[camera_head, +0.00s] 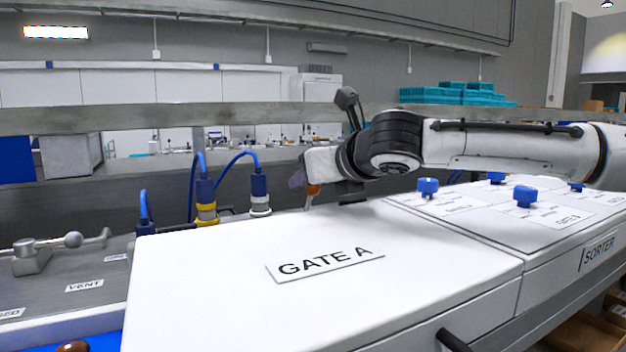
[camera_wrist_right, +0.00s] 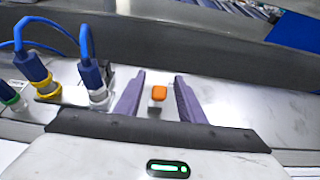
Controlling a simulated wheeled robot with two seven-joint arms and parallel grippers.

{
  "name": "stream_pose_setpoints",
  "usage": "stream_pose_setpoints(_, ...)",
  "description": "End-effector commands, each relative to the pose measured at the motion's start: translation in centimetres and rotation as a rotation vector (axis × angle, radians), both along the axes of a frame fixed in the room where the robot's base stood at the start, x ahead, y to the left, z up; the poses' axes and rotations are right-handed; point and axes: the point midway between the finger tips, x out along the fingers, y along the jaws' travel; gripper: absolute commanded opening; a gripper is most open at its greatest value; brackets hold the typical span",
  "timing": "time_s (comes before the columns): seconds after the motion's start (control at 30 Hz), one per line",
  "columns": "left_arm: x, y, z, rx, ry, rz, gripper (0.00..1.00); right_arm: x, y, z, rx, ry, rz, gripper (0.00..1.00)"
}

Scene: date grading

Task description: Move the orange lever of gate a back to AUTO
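The orange lever (camera_head: 312,191) of gate a stands at the back edge of the white GATE A housing (camera_head: 220,290), mostly hidden behind my right gripper. In the right wrist view its orange knob (camera_wrist_right: 159,93) shows on a pale stem. My right gripper (camera_head: 298,180) reaches in from the right. Its two purple fingers (camera_wrist_right: 159,80) are apart, one on each side of the knob in that view, with a visible gap on both sides. I cannot tell how high the fingers are relative to the knob. AUTO markings are not visible. My left gripper is not in view.
Blue cable plugs with a yellow collar (camera_head: 206,207) and a white collar (camera_head: 260,203) stand left of the lever. Blue knobs (camera_head: 525,196) rise from the SORTER top. A grey VENT panel (camera_head: 50,280) lies at left. The housing top near the GATE A label (camera_head: 325,263) is clear.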

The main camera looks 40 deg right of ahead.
Motion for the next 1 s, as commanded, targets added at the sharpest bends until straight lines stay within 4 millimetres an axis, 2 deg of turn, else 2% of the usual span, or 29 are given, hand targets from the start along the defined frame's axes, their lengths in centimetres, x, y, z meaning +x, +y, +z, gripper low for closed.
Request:
stream_pose_setpoints(0.1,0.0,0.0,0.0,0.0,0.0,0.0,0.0,0.0,0.0,0.0,0.0,0.0,0.0,0.34)
stream_pose_setpoints(0.3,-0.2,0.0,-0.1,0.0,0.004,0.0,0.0,0.0,0.0,0.0,0.0,0.0,0.0,0.01)
stream_pose_setpoints(0.67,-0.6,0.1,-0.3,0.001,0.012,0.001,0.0,0.1,-0.1,0.1,0.004,0.013,-0.001,0.0)
stream_pose_setpoints(1.0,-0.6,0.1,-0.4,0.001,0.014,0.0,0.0,1.6,-0.5,0.7,0.037,0.161,-0.005,0.0)
